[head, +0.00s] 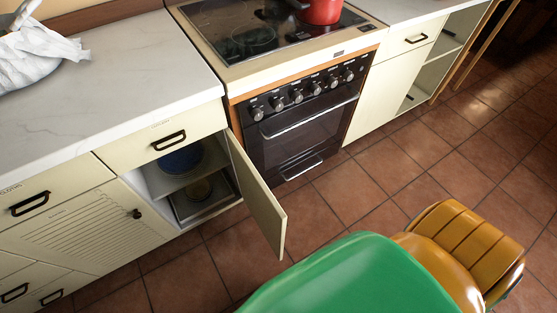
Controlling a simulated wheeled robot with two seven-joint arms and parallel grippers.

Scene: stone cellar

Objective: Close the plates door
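The plates door is the cream cabinet door (262,205) under the counter, left of the oven. It stands wide open, hinged on the right side of its opening and swung out over the floor. Neither of my grippers shows in the head view. Nothing is seen touching the door.
The oven (305,130) stands right of the door, with a red pot (320,10) on its hob. A drawer (165,140) above the opening is shut. A louvred door (100,222) is to the left. Tiled floor (335,195) is clear before the oven.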

